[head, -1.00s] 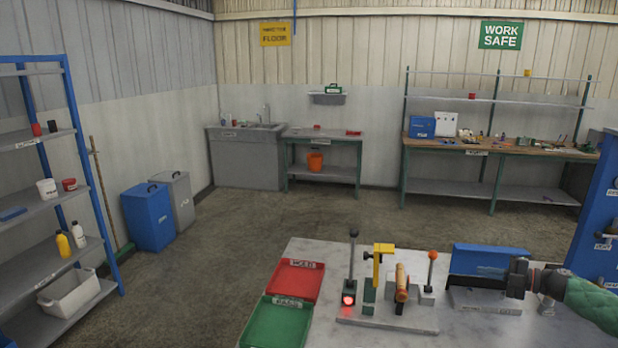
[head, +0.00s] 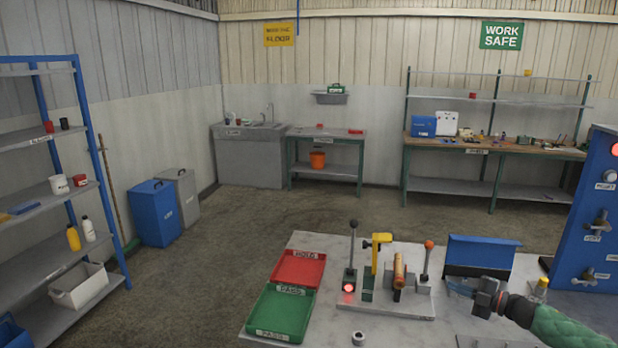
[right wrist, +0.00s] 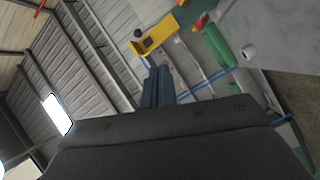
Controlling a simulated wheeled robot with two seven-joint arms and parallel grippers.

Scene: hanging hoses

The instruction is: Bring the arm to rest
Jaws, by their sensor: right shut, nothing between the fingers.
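My right arm comes in from the right edge of the head view in a green sleeve. My left gripper is not in view.
A red tray (head: 299,268) and green tray (head: 281,312) lie further left. A blue panel (head: 590,240) stands right.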

